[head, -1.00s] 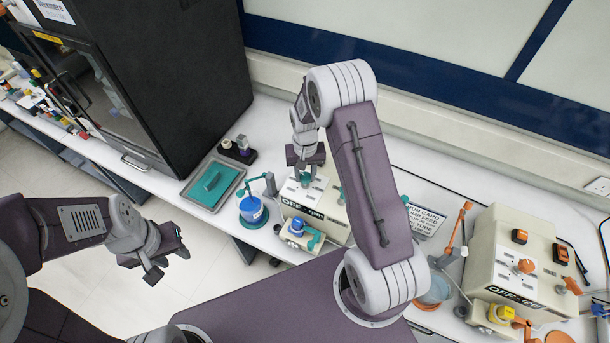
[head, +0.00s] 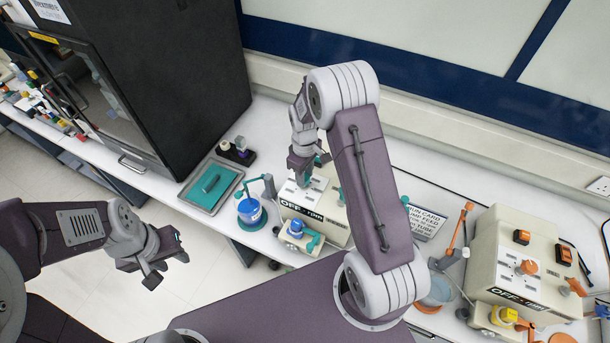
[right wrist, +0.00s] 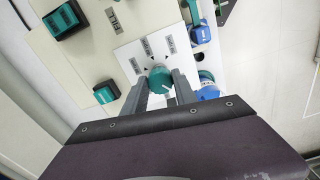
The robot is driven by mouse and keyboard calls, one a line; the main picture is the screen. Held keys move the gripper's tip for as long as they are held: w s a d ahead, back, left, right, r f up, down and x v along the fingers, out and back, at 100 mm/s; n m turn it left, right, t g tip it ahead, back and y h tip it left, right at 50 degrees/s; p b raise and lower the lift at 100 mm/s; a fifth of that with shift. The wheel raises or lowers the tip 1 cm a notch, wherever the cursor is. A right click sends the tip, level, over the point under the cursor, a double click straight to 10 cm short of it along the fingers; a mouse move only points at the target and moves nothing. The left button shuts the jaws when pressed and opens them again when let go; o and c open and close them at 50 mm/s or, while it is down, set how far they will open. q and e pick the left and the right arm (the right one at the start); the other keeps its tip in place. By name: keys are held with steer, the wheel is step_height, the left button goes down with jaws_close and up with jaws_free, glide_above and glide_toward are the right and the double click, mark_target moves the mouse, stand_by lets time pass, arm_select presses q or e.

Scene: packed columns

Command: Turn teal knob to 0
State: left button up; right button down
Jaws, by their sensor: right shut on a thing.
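The teal knob (right wrist: 160,78) sits on a white dial plate (right wrist: 146,58) with small grey labels, on the front of a cream box. The label text is too small to read surely. My right gripper (right wrist: 162,88) is shut on the teal knob, one grey finger on each side. In the head view my right gripper (head: 303,177) is down at the left cream box (head: 328,203) marked "OFF", and it hides the knob there. My left gripper (head: 168,268) is open and empty, out over the floor in front of the bench.
Teal switches (right wrist: 65,20) are beside the dial. A second cream box (head: 520,255) with orange controls stands right. A black cabinet (head: 190,80) is behind left.

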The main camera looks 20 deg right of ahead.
steer(key=shift+w+n, duration=0.1)
steer(key=shift+n, duration=0.8)
steer(key=c, duration=1)
jaws_free()
steer(key=shift+a, duration=0.15)
step_height(320, 180, up, 9)
steer(key=b, duration=0.2)
